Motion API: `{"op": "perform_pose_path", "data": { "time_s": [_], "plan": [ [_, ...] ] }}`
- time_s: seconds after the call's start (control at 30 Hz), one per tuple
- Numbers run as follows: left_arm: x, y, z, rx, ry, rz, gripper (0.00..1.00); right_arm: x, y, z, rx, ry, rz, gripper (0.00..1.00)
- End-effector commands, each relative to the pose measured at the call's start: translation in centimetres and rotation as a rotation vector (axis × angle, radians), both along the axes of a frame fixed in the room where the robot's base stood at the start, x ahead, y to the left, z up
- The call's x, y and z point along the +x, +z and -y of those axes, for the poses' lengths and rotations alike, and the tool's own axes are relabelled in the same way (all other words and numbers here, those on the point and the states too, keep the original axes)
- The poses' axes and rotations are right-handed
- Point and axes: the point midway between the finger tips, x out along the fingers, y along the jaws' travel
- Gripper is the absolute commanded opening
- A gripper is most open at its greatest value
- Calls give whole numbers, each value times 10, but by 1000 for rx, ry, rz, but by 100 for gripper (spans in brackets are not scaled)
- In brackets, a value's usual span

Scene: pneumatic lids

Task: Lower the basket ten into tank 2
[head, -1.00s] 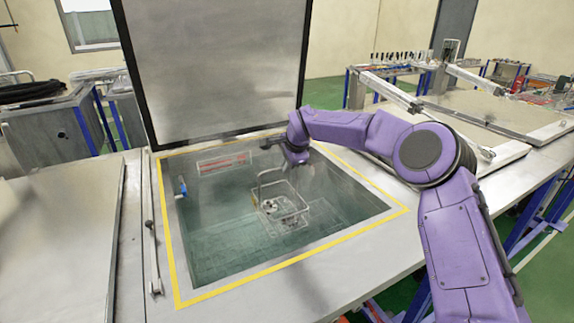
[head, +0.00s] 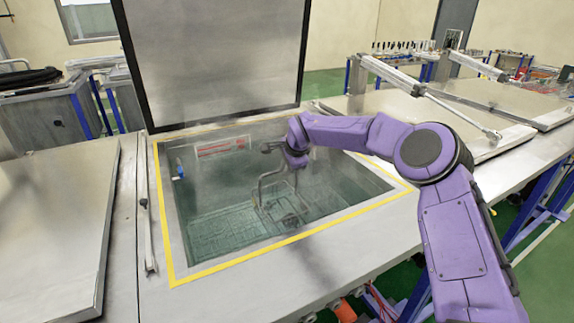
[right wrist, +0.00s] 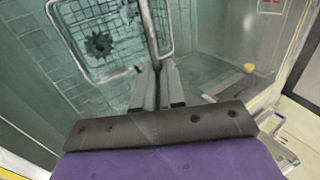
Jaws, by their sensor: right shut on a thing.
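The wire basket (head: 284,213) is inside the open tank with the yellow border (head: 290,239), low at its right middle, and looks partly under the greenish liquid. Its tall handle (head: 259,187) stands up toward my right gripper (head: 293,166). In the right wrist view my right gripper (right wrist: 156,82) is shut on the handle bar (right wrist: 149,38), with the basket's wire frame (right wrist: 163,14) and a dark gear-like part (right wrist: 100,45) beyond. I cannot read a number on the tank or basket. My left gripper is out of view.
The tank's lid (head: 215,60) stands open at the back. A gas strut (head: 146,215) lies along the left rim. Closed lids (head: 60,220) flank the tank at left and right (head: 450,125). A red-marked label (head: 221,148) is on the tank's back wall.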

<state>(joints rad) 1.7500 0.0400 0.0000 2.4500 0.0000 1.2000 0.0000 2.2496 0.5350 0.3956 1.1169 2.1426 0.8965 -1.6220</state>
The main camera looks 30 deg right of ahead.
Motion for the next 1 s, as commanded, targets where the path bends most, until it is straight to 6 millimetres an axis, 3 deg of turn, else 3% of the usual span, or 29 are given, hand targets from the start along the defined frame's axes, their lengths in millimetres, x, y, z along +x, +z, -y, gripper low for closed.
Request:
{"op": "perform_pose_path", "data": {
  "time_s": [0.43, 1.0],
  "plan": [
    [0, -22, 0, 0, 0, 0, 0, 1, -36, 0, 0, 1, 4, 0],
    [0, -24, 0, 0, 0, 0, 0, 1, -41, 0, 0, 0, 4, 0]
  ]
}}
